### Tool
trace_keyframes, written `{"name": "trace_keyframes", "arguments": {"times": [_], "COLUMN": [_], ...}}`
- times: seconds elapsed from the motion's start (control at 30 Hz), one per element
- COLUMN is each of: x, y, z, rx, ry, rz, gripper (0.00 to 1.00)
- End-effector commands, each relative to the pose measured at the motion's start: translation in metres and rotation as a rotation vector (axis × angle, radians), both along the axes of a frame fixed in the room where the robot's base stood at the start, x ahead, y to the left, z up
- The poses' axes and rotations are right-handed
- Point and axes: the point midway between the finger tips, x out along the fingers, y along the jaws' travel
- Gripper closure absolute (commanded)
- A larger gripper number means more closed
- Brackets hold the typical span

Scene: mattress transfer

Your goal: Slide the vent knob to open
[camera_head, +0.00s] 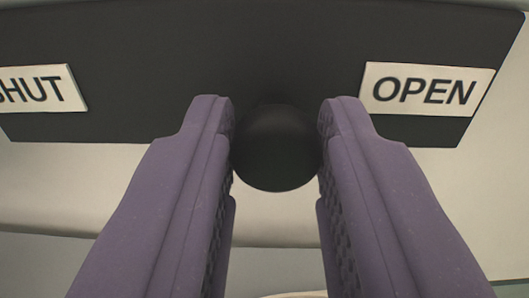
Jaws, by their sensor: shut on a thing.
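The vent knob (276,152) is a round black ball in the middle of the camera view, in front of a dark panel (250,45). My gripper (276,140) has two purple fingers, one on each side of the knob, and is shut on it. On the panel, a white SHUT label (42,90) is at the left, cut off by the picture edge. A white OPEN label (427,90) is at the right. The knob sits between the two labels, somewhat nearer OPEN. Any stem or slot behind the knob is hidden or too dark to make out.
A pale wall surface (90,185) lies behind and below the panel. The space between the right finger and the OPEN label looks clear. A light edge shows at the bottom of the picture, too little of it to identify.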

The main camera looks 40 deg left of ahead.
Motion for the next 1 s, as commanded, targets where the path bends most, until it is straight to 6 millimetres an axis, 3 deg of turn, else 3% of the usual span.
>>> {"name": "trace_keyframes", "arguments": {"times": [0.17, 0.47, 0.5, 0.57, 0.87, 1.0], "x": [0.012, 0.013, 0.013, 0.013, 0.012, 0.0], "y": [-0.017, -0.018, -0.019, -0.018, -0.018, -0.028], "z": [0.002, 0.001, 0.001, 0.001, 0.0, 0.0], "rx": [0.001, 0.003, 0.003, 0.003, 0.003, 0.004], "ry": [0.0, -0.001, -0.001, -0.002, 0.0, -0.002], "rz": [0.001, 0.001, 0.0, 0.001, 0.002, 0.001], "gripper": [1.0, 1.0, 0.62, 0.48, 0.46, 0.46]}}
